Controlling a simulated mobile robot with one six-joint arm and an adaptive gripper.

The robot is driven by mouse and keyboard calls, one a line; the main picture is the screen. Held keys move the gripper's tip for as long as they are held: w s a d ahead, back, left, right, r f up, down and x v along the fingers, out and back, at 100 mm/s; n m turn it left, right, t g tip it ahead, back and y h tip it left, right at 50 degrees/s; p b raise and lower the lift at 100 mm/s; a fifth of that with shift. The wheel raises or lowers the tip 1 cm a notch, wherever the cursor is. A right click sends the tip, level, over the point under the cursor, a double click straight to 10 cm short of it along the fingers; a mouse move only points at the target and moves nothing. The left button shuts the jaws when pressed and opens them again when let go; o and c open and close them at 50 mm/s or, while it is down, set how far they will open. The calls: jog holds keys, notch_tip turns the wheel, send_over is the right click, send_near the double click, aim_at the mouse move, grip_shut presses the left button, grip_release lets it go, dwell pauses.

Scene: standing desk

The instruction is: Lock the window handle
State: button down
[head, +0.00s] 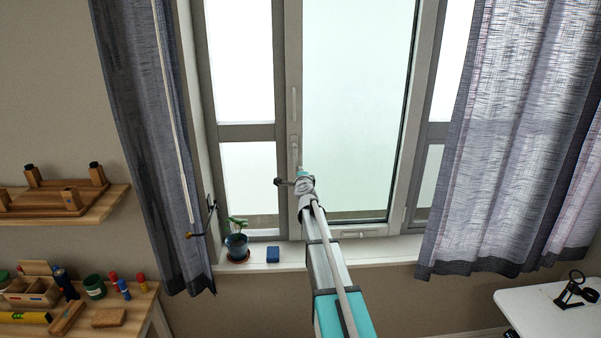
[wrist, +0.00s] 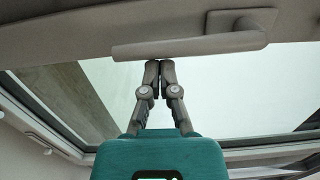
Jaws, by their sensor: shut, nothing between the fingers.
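The window handle (head: 294,150) is a pale lever on the left upright of the large middle window pane. In the wrist view the handle (wrist: 190,43) shows a rounded mounting plate and a long lever that runs along the frame, seemingly pointing down in the room. My gripper (head: 302,172) is at the lower part of this handle, partly covering it in the head view. In the wrist view my gripper (wrist: 160,63) has its fingertips together, at the edge of the lever near its free half. Nothing is held. Whether the fingertips touch the lever is unclear.
Another pale bar (head: 294,104) is higher on the same upright, and one (head: 348,235) is on the bottom rail. Curtains (head: 157,150) hang at both sides.

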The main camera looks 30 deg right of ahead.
jog(key=shift+a, duration=0.25)
dwell(0.8)
